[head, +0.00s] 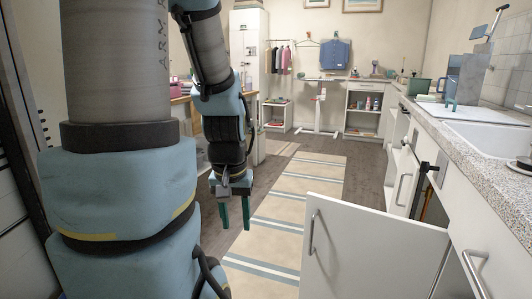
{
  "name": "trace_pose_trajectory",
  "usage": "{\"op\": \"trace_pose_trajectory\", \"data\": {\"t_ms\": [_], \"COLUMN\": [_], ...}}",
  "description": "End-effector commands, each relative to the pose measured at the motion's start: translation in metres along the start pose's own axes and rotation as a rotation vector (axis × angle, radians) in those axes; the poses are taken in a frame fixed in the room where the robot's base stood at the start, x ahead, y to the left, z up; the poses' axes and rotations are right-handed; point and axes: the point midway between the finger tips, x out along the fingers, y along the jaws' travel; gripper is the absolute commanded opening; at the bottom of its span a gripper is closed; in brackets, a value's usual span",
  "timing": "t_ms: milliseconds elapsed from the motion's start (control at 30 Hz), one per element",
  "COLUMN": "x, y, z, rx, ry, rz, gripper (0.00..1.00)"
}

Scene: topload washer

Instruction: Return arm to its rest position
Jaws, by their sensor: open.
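My gripper (234,214) hangs at the end of my arm, left of the picture's middle in the head view. Its two green fingers point down and stand apart, with nothing between them. It is above the floor beside the striped rug, clear of the furniture. My arm's large blue and grey links fill the left of the view and hide what lies behind them. No washer can be made out.
A white cabinet door (365,250) stands open at the lower right, under the speckled counter (470,125) with a sink (490,137). A striped rug (300,195) runs down the open aisle. A wooden table (182,99) stands behind my arm.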

Motion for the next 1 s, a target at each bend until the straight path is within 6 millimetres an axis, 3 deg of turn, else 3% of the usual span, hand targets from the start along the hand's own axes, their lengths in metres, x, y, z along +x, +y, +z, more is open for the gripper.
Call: {"op": "trace_pose_trajectory", "data": {"t_ms": [33,400,500,700,1000], "x": [-0.022,-0.128,-0.148,-0.165,-0.163], "y": [0.0,0.0,0.001,0.001,0.001], "z": [-0.003,-0.018,-0.021,-0.023,-0.023], "rx": [0.001,0.002,0.002,0.003,0.003], "ry": [0.0,0.001,0.001,0.001,0.001], "rz": [0.0,-0.001,-0.001,-0.001,-0.001], "gripper": [0.45,0.45,0.45,0.45,0.45]}}
